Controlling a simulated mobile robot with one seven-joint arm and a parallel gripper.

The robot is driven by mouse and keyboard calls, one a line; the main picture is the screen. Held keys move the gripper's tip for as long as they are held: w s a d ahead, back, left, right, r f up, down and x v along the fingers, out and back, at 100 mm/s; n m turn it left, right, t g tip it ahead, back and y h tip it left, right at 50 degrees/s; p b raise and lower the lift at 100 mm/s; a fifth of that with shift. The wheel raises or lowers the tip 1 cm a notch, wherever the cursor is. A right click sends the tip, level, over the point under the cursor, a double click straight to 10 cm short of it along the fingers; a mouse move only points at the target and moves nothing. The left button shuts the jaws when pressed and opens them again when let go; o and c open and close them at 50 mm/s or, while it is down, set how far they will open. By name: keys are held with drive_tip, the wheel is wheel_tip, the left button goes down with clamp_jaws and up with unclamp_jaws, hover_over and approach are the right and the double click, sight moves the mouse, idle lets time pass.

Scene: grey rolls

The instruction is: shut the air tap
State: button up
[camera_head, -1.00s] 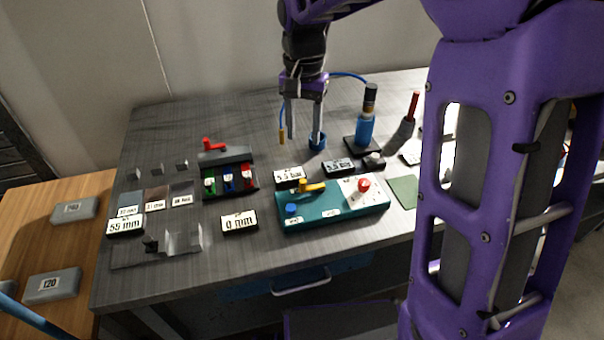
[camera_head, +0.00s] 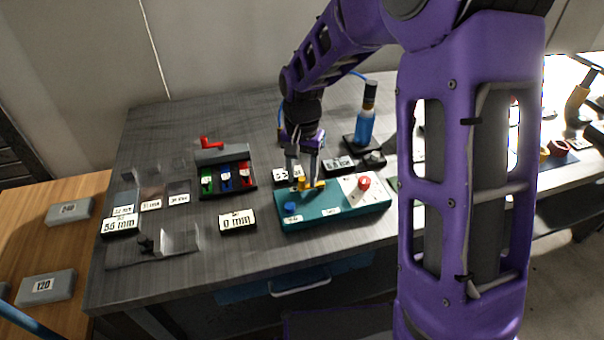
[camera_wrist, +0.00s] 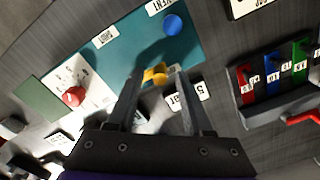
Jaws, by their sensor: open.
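The teal control box (camera_head: 340,222) lies on the grey bench. It carries a yellow lever (camera_head: 314,185), which I take to be the air tap, between a blue button (camera_head: 290,207) and a red knob (camera_head: 364,182). My gripper (camera_head: 303,178) points down at the lever, fingers apart. In the wrist view the yellow lever (camera_wrist: 155,75) shows between and just beyond the open fingertips (camera_wrist: 154,80). I cannot tell whether a finger touches it. The teal box (camera_wrist: 135,52) fills the upper middle there.
A "0 mm" display (camera_head: 237,221) and a rack with green, blue and red levers (camera_head: 228,178) stand left of the box. A blue bottle (camera_head: 364,127) stands behind it. Small displays, one labelled (camera_head: 339,164), sit close behind the box.

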drive_tip(key=shift+c, duration=0.3)
clamp_jaws()
drive_tip(key=n, duration=0.1)
drive_tip(key=s+n+p, duration=0.1)
drive_tip(key=n, duration=0.2)
drive_tip(key=shift+s+d+r+n+p, duration=0.15)
drive_tip(key=shift+s+d+n+p, duration=0.15)
drive_tip(key=shift+s+d+p, duration=0.1)
drive_tip(key=n+p, duration=0.1)
drive_tip(key=n, duration=0.1)
drive_tip(key=s+d+n+p, duration=0.1)
drive_tip(key=n, duration=0.1)
drive_tip(key=shift+s+d+n, duration=0.15)
drive_tip(key=shift+n, duration=0.15)
drive_tip(key=n, duration=0.1)
drive_tip(key=d+n+p, duration=0.1)
drive_tip(key=n, duration=0.1)
drive_tip(key=n+p, duration=0.1)
drive_tip(key=shift+s+d, duration=0.35)
drive_tip(key=shift+d+n+p, duration=0.45)
drive_tip(key=shift+n+p, duration=0.15)
drive_tip(key=shift+n, duration=0.6)
drive_tip(key=shift+d+n+p, duration=0.45)
drive_tip(key=shift+n+p, duration=0.15)
drive_tip(key=shift+n, duration=0.6)
